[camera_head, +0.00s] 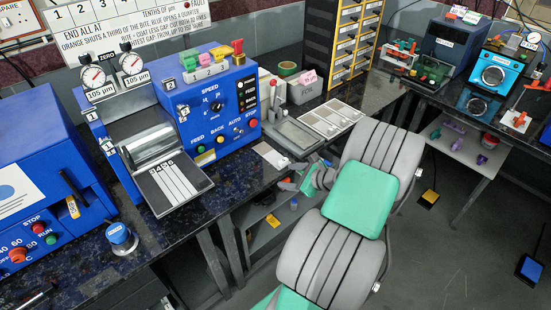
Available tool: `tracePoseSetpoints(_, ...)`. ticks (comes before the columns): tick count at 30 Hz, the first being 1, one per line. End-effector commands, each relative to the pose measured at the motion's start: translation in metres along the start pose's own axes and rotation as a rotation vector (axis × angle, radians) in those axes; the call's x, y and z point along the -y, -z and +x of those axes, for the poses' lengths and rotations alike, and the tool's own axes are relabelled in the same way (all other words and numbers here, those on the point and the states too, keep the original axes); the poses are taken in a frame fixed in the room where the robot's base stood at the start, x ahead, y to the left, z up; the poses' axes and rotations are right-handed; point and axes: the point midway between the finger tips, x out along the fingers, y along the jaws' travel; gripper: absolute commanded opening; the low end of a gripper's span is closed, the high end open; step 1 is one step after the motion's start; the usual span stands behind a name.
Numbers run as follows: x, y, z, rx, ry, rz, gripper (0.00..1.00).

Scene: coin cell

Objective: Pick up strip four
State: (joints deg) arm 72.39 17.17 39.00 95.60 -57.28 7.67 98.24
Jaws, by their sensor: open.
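Several pale strips lie side by side on the dark tray (203,181) in front of the roller of the blue roll machine (215,113). Small, hard-to-read numbers mark their far ends; strip four (171,182) appears to be the second from the left. My gripper (292,183) is at the end of my grey and green arm, near the bench's front edge, right of the tray and well apart from the strips. It is open and looks empty, though its fingers are small and partly hidden by my wrist.
A blue machine (45,165) stands at the left and a blue-topped knob (119,236) on the bench before the tray. Right of the roll machine are a grey plate (298,136), pale sheets (331,118) and a foil box (304,91). A shelf (262,232) lies below the bench.

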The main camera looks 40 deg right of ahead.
Motion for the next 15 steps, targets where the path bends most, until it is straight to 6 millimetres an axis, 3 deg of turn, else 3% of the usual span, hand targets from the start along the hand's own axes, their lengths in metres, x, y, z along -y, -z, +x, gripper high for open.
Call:
tracePoseSetpoints(3, 0.025, 0.004, -0.009, 0.094, 0.095, 0.266, 0.58)
tracePoseSetpoints(6, 0.037, 0.003, -0.013, 0.143, 0.129, 0.386, 0.58)
tracePoseSetpoints(15, 0.047, -0.003, 0.026, 0.154, 0.132, 0.412, 0.58)
